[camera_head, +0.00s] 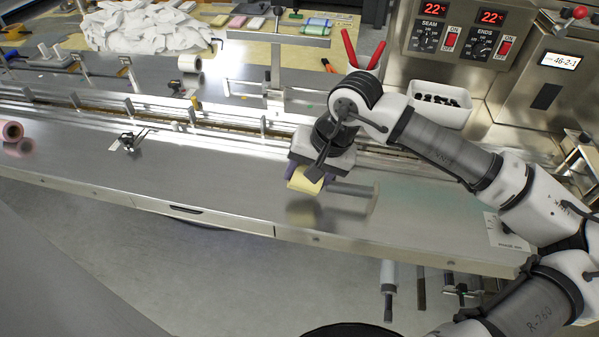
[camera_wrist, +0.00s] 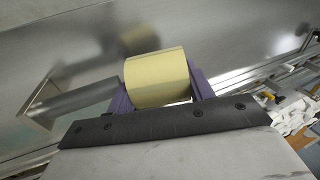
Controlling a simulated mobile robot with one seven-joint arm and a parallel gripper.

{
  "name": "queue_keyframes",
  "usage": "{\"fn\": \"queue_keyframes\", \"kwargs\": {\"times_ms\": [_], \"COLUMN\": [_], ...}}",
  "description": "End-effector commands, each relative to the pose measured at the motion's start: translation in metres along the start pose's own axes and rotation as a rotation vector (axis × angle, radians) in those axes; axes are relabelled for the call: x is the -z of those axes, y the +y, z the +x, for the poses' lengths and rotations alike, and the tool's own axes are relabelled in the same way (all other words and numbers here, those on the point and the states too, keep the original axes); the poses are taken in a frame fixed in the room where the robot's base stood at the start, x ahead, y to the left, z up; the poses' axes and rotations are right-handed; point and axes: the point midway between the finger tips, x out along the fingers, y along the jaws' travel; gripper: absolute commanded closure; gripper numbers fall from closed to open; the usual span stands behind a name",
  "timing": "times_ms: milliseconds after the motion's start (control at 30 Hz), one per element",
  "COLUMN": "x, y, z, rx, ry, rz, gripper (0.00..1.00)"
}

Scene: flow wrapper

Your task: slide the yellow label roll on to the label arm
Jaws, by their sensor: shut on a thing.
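The yellow label roll (camera_head: 305,180) is held by my gripper (camera_head: 304,174) above the steel deck. In the wrist view the roll (camera_wrist: 157,78) lies sideways between the two purple fingers (camera_wrist: 158,92), one near each end. A grey horizontal bar, which looks like the label arm (camera_head: 352,188), stands just right of the roll and ends in a plate. In the wrist view this bar (camera_wrist: 82,100) is left of the roll, roughly in line with it. Its near end is close to the left finger; I cannot tell whether it enters the roll's core.
A small dark clip-like tool (camera_head: 130,141) lies on the deck. A white bin (camera_head: 437,103) sits behind my arm. The deck's front left is clear.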

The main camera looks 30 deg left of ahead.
Motion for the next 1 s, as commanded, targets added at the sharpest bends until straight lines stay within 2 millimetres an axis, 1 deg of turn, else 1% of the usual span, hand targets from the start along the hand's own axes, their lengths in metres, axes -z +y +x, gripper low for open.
{"fn": "queue_keyframes", "kwargs": {"times_ms": [33, 133, 200, 367, 467, 500, 567, 633, 667, 800, 1000], "x": [-0.005, -0.005, -0.005, -0.004, -0.003, -0.002, -0.003, -0.003, -0.004, -0.004, -0.004], "y": [0.087, 0.087, 0.086, 0.08, 0.068, 0.062, 0.053, 0.042, 0.037, 0.015, -0.008], "z": [-0.018, -0.018, -0.018, -0.026, -0.04, -0.048, -0.059, -0.071, -0.076, -0.1, -0.127], "rx": [-0.353, -0.352, -0.352, -0.329, -0.291, -0.271, -0.239, -0.202, -0.187, -0.113, -0.041], "ry": [-0.064, -0.064, -0.064, -0.055, -0.042, -0.037, -0.03, -0.027, -0.026, -0.014, -0.001], "rz": [0.054, 0.054, 0.054, 0.05, 0.041, 0.039, 0.031, 0.025, 0.021, 0.006, -0.008], "gripper": [0.44, 0.31, 0.3, 0.29, 0.29, 0.28, 0.18, 0.19, 0.22, 0.22, 0.22]}}
